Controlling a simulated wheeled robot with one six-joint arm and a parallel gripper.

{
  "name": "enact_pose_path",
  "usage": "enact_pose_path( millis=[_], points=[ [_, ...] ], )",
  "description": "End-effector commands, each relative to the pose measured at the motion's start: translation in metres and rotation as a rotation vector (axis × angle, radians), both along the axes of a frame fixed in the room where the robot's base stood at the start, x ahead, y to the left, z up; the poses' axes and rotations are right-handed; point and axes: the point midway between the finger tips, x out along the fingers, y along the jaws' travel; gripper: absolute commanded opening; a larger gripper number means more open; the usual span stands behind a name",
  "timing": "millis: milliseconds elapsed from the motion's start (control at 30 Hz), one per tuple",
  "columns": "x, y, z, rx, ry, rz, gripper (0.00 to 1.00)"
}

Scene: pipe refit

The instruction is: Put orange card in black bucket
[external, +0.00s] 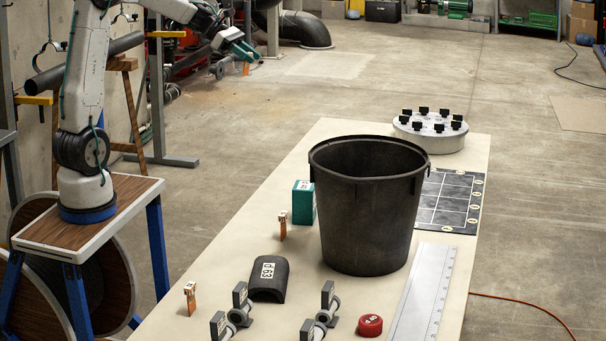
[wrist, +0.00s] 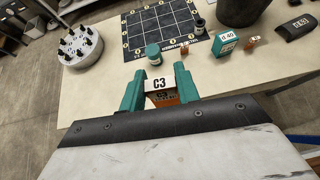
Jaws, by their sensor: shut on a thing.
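My gripper (external: 243,54) is raised at the upper left in the external view, away from the table. In the wrist view its green fingers (wrist: 158,80) are shut on an orange card (wrist: 163,97) with a white label reading C3. The held card also shows small below the jaws in the external view (external: 246,69). The black bucket (external: 365,215) stands upright on the table, open at the top; its floor is hidden. In the wrist view only the lower part of the bucket (wrist: 240,12) shows, at the top edge, well beyond my gripper and to the right.
Other orange cards (external: 283,228) (external: 190,300) stand on the table (external: 255,210). A green box (external: 302,203) is left of the bucket; a gridded mat (external: 462,215) and round knobbed disc (external: 430,133) lie behind. A dark half-pipe (external: 269,280), ruler (external: 422,295) and red cap (external: 370,325) are in front.

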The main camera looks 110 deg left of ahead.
Motion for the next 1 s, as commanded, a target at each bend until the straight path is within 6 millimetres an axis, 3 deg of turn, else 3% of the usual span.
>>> enact_pose_path(
  millis=[33, 200, 467, 667, 1000],
  points=[
    [0.0, 0.0, 0.013, 0.006, 0.008, 0.0, 0.11],
    [0.004, -0.001, 0.037, 0.004, 0.034, -0.014, 0.11],
    [0.053, -0.024, 0.027, 0.024, 0.137, -0.241, 0.11],
    [0.107, -0.055, 0.02, 0.092, 0.268, -0.534, 0.11],
    [0.215, -0.139, 0.009, 0.454, 0.521, -1.267, 0.11]
  ],
)
